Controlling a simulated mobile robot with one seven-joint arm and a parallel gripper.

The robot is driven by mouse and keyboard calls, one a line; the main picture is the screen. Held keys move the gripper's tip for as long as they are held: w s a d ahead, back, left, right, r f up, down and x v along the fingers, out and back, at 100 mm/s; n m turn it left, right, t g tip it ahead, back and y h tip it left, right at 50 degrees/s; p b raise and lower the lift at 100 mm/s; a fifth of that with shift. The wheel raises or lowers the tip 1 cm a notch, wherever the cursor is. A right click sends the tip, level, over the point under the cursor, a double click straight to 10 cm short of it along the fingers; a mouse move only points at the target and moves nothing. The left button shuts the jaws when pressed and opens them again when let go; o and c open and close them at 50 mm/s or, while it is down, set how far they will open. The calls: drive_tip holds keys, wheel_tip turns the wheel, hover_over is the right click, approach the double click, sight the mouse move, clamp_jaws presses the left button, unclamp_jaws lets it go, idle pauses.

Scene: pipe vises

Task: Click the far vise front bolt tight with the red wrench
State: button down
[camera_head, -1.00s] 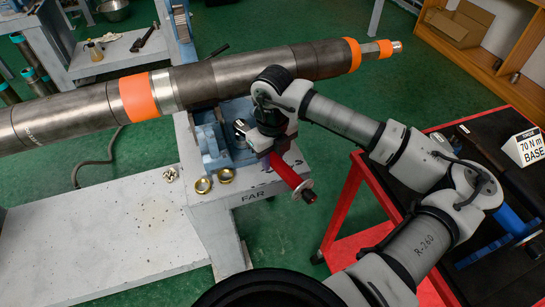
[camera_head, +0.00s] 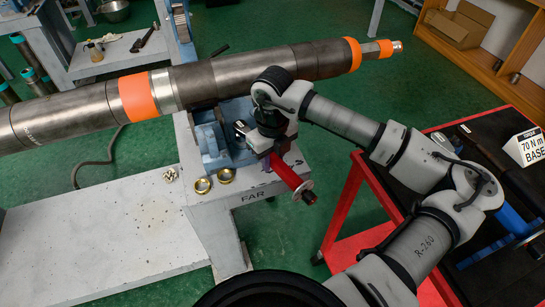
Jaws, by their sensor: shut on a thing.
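The red wrench (camera_head: 291,178) is held low over the right end of the stand labelled FAR, its handle pointing down and right to a round grey flange and dark tip. My gripper (camera_head: 270,150) is shut on the wrench near its upper end. The far vise (camera_head: 213,138) is blue and stands on the white stand beneath the long steel pipe (camera_head: 235,72). The wrench's working end and the front bolt are hidden behind my wrist and gripper, so I cannot tell whether they touch.
A red cart (camera_head: 350,205) with a black top stands at the right, bearing a 70 N m BASE sign (camera_head: 530,148). Green floor shows between stand and cart.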

drive_tip(key=shift+f+b, duration=0.9)
drive_tip(key=shift+b, duration=0.05)
idle(0.5)
drive_tip(key=shift+b, duration=0.45)
idle(1.1)
drive_tip(key=shift+s+a+f+b, duration=0.1)
drive_tip(key=shift+s+a+b, duration=0.1)
drive_tip(key=shift+b, duration=0.1)
idle(0.4)
drive_tip(key=shift+s+a+m, duration=0.1)
drive_tip(key=shift+a+m, duration=0.05)
drive_tip(key=shift+m, duration=0.25)
drive_tip(key=shift+s+a+b, duration=0.1)
drive_tip(key=shift+a+b, duration=0.1)
drive_tip(key=shift+b, duration=0.15)
drive_tip(key=shift+w+d+f+b, duration=0.1)
drive_tip(key=shift+w+d+b, duration=0.3)
drive_tip(key=shift+b, duration=0.2)
drive_tip(key=shift+w+d+n+b, duration=0.3)
drive_tip(key=shift+d+n, duration=0.25)
drive_tip(key=shift+n, duration=0.25)
